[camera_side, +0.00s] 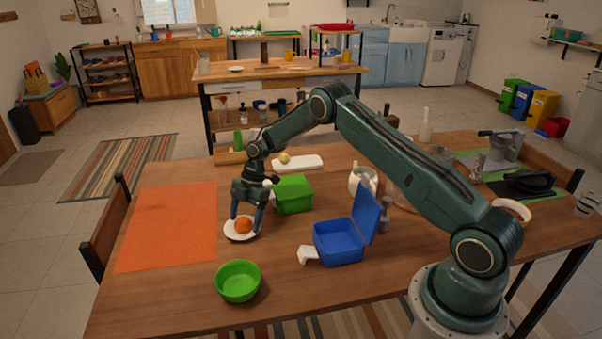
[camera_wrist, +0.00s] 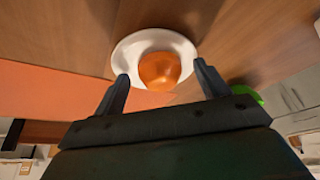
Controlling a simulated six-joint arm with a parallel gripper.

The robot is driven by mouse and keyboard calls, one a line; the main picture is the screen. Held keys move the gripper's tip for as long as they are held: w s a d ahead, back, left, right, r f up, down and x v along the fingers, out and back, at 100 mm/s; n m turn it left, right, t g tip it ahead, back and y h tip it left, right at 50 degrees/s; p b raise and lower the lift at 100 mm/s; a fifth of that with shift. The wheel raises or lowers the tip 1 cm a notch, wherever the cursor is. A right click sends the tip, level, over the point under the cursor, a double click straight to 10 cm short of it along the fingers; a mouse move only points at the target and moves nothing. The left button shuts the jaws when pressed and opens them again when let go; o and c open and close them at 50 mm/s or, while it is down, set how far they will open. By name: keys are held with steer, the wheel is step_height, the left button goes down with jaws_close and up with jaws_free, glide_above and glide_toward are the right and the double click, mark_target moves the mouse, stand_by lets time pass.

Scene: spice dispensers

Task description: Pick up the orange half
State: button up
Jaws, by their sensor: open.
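The orange half (camera_side: 243,225) sits on a small white saucer (camera_side: 232,236) on the wooden table. My gripper (camera_side: 246,222) is open and points down just over the saucer, with its fingers on either side of the orange half. In the wrist view the orange half (camera_wrist: 160,70) shows on the saucer (camera_wrist: 128,48), between and slightly beyond the two fingertips of my gripper (camera_wrist: 162,76). The fingers look apart from the orange half, though the exact height gap cannot be told.
A green box (camera_side: 293,195) stands close to the right of my gripper. An open blue lunch box (camera_side: 338,243) is farther right, and a green bowl (camera_side: 238,281) is in front. An orange mat (camera_side: 170,225) lies to the left, flat and bare. A white board (camera_side: 304,163) lies behind.

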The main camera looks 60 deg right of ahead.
mark_target(245, 217)
steer(key=c, duration=1.1)
steer(key=shift+o, duration=0.2)
steer(key=shift+r, duration=0.15)
step_height(245, 217, up, 20)
stand_by(0.4)
